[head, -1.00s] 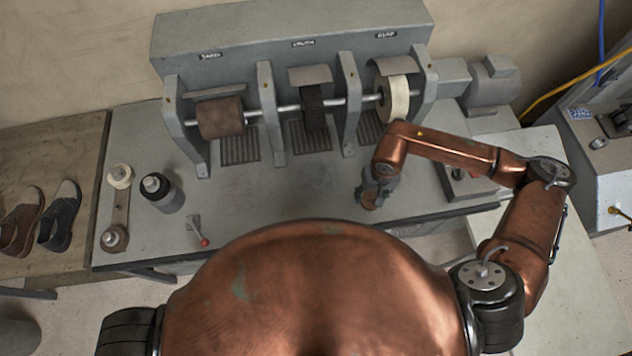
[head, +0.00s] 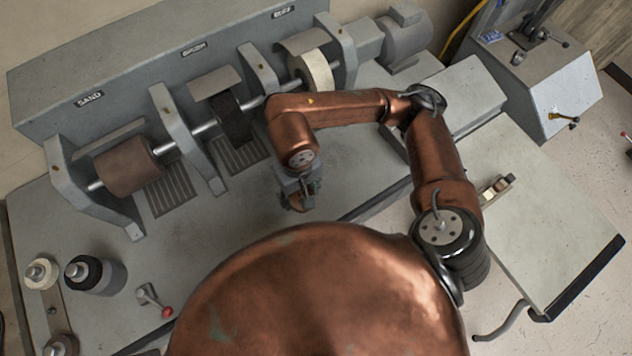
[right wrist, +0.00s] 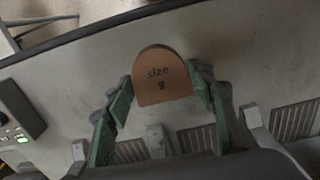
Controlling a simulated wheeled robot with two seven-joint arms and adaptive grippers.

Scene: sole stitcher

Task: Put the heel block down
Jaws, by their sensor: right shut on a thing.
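The heel block (right wrist: 161,76) is a tan, D-shaped piece marked "size 8" in the right wrist view. My right gripper (right wrist: 160,98) is shut on it, with a green-padded finger at each side. In the head view the right gripper (head: 298,196) is over the front part of the grey machine bench (head: 235,205), and a small brown bit of the heel block (head: 297,204) shows at its tips. I cannot tell whether the block touches the bench. My left gripper is not in view.
A shaft with a brown sanding drum (head: 128,166), a black brush (head: 232,118) and a pale wheel (head: 314,71) runs along the back. A pale table (head: 560,215) at right is mostly bare.

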